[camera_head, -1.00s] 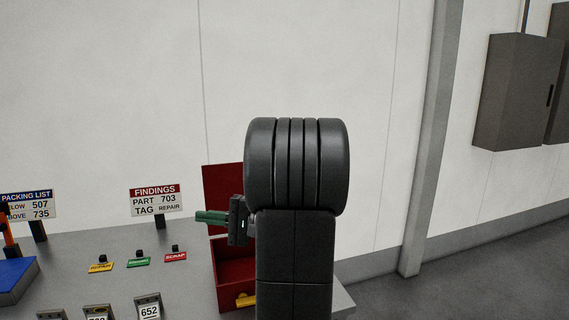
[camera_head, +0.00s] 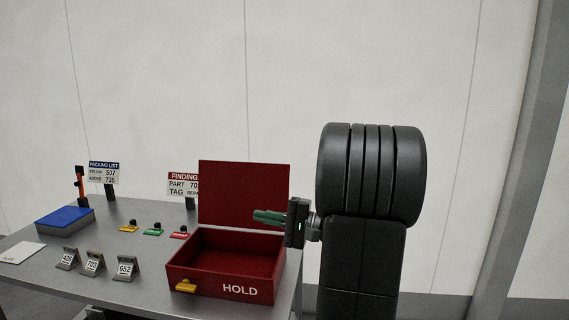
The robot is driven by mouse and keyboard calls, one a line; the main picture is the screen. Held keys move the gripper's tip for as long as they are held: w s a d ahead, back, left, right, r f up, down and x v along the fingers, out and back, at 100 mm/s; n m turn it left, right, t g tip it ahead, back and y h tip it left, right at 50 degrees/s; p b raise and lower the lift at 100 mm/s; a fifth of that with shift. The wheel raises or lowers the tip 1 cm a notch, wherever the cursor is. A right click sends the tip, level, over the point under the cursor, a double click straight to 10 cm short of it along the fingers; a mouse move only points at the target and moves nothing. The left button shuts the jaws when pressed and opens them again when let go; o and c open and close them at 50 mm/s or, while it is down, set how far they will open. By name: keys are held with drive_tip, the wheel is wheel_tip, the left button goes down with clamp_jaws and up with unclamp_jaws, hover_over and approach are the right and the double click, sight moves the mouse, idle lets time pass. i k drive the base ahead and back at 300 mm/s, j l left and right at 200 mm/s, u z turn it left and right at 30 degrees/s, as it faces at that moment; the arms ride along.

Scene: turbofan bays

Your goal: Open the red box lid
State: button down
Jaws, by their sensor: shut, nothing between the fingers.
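The red box (camera_head: 222,278) stands at the right end of the grey table, with HOLD on its front and a yellow latch (camera_head: 186,286) at its front left. Its lid (camera_head: 243,192) stands upright at the back, and the inside looks empty. My gripper (camera_head: 256,216) is shut and empty, its green fingers pointing left in front of the lid's lower right part, above the box opening. Whether the fingers touch the lid I cannot tell.
Yellow, green and red tags (camera_head: 153,232) lie left of the box. Several numbered stands (camera_head: 93,263), a blue box (camera_head: 64,219), a packing list sign (camera_head: 104,173) and a findings sign (camera_head: 183,184) are on the table (camera_head: 130,283). Free floor is mostly out of view.

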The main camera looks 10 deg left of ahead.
sight(229, 193)
drive_tip(key=i+l+u, duration=0.3)
drive_tip(key=i+l, duration=0.3)
drive_tip(key=i+l+u, duration=0.3)
drive_tip(key=i+l, duration=0.3)
drive_tip(key=l, duration=0.15)
drive_tip(key=i, duration=0.4)
